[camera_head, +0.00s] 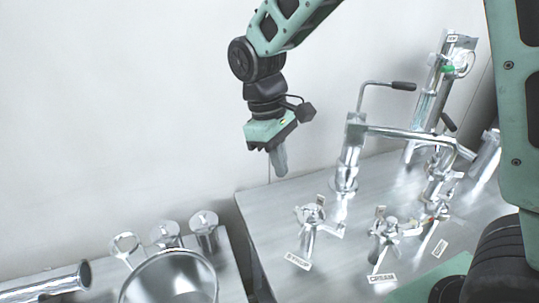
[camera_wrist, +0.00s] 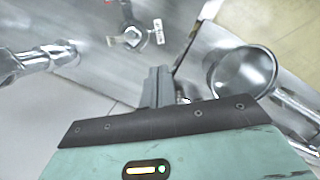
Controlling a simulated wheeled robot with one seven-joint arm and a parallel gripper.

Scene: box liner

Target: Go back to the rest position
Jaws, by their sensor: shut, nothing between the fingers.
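My gripper (camera_head: 279,162) hangs in the upper middle of the head view, fingers pointing down, in front of the pale wall. It is above and behind the near-left corner of the right metal table, apart from everything. Its fingers are shut together with nothing between them. In the wrist view, my gripper (camera_wrist: 158,82) shows its closed grey fingers pointing up the picture, with counter metal and fittings beyond.
The right table (camera_head: 262,215) carries a syrup valve (camera_head: 310,215), a cream valve (camera_head: 384,228), and a tall tap (camera_head: 348,155). A metal pot (camera_head: 170,280) and several metal cups (camera_head: 205,228) stand on the left table. A gap separates the tables.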

